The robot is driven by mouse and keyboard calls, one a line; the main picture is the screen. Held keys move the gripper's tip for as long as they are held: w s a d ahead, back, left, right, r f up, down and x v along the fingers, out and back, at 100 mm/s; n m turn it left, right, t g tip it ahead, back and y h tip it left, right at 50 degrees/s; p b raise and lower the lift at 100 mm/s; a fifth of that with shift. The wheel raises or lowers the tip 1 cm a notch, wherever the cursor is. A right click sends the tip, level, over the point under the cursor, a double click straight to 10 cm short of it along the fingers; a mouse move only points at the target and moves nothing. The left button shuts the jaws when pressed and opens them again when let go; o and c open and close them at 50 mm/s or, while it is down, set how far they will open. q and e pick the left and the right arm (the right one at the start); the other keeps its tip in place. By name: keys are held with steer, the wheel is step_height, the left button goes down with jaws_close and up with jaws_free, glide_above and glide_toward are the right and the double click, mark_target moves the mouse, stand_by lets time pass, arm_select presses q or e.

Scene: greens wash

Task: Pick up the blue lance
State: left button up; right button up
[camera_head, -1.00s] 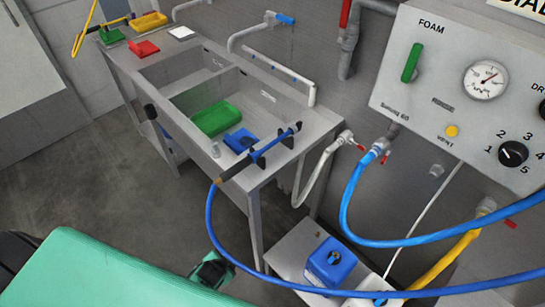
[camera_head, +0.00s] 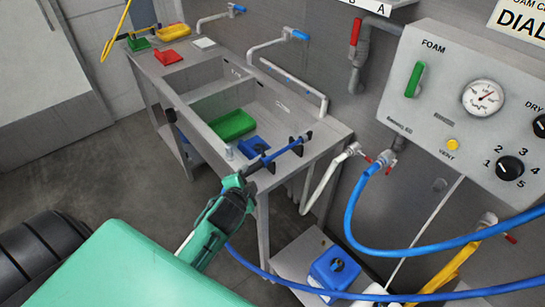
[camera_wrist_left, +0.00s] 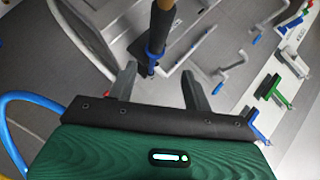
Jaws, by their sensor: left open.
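The blue lance (camera_head: 282,151) rests in dark holders at the right end of the steel sink bench. Its near end and the start of its blue hose are hidden behind my left gripper (camera_head: 240,182) in the head view. In the left wrist view the lance (camera_wrist_left: 157,32) shows tan, black and blue sections and points down between the spread fingers of my left gripper (camera_wrist_left: 160,75). The gripper is open, with space on both sides of the lance. I cannot tell how far the lance lies beyond the fingertips. My right gripper is not in view.
The sink bench (camera_head: 330,132) holds a green tray (camera_head: 233,125) and a blue item (camera_head: 253,146). The blue hose (camera_head: 275,281) loops below past a blue canister (camera_head: 334,268). A foam control panel (camera_head: 440,70) is on the right wall. Open floor lies left.

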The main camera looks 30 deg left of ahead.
mark_target(255, 169)
arm_select(q)
steer(key=p+x, duration=0.1)
steer(key=x, duration=0.3)
steer(key=shift+w+a+f, duration=0.1)
steer(key=shift+w+f, duration=0.05)
steer(key=shift+w, duration=0.2)
steer(key=shift+w+a+f+p, duration=0.15)
steer(key=shift+w+f+p, duration=0.2)
steer(key=shift+w, duration=0.1)
steer(key=p+x, duration=0.1)
steer(key=x, duration=0.2)
steer(key=shift+s+f, duration=0.15)
steer(key=shift+w+a+f, duration=0.15)
steer(key=shift+w+f, duration=0.2)
steer(key=shift+w, duration=0.1)
steer(key=shift+c, duration=0.2)
steer(key=c, duration=0.7)
